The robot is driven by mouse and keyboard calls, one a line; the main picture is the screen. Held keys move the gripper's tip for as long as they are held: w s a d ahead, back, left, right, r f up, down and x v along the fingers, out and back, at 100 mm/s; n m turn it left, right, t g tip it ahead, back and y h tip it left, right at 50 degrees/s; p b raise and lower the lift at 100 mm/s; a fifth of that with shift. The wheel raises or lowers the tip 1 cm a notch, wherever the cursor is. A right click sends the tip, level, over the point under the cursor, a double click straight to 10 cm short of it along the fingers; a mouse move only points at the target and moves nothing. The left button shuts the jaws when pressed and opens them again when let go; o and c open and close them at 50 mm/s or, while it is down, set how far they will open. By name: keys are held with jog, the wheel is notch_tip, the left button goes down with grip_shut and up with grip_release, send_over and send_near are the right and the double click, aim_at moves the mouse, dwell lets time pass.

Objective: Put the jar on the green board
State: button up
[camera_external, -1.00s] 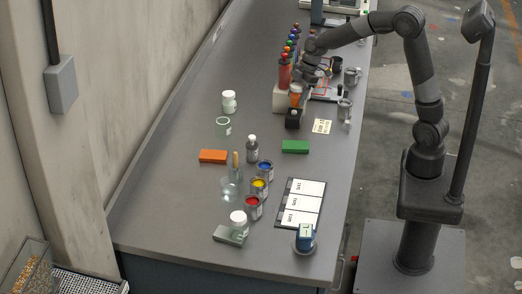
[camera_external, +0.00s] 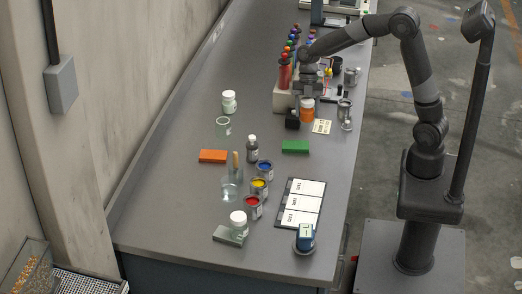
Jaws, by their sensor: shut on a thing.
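An orange jar (camera_external: 307,110) is under my gripper (camera_external: 308,99), which points down and is shut on its upper part. My fingers and the jar's top are small and partly hidden. I cannot tell whether the jar touches the bench. The green board (camera_external: 295,147) lies flat on the bench, nearer the camera than the jar and slightly to its left. Its top is bare.
A small black block (camera_external: 292,121) stands just left of the jar, and a pale label card (camera_external: 322,126) lies to its right. An orange board (camera_external: 213,156) lies further left.

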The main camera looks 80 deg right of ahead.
jog(key=w+a+f, duration=0.2)
jog(key=a, duration=0.1)
jog(key=w+a+f, duration=0.1)
jog(key=a, duration=0.1)
jog(key=shift+a+f, duration=0.25)
jog(key=shift+f, duration=2.15)
jog(key=shift+f, duration=0.1)
jog(key=o, duration=1)
jog(key=shift+o, duration=0.2)
jog(key=s+v, duration=0.1)
jog(key=v, duration=1.1)
jog(key=s+a+r+m+t+h, duration=0.2)
jog(key=s+r+m+t+h, duration=0.1)
jog(key=s+r+m, duration=0.75)
jog(key=s+m+t+h, duration=0.1)
jog(key=s+m+t, duration=0.2)
jog(key=s+m, duration=0.6)
jog(key=s, duration=0.6)
jog(key=shift+s+d+f+h, duration=0.15)
jog(key=shift+s+f+h, duration=0.05)
jog(key=shift+f+h, duration=0.15)
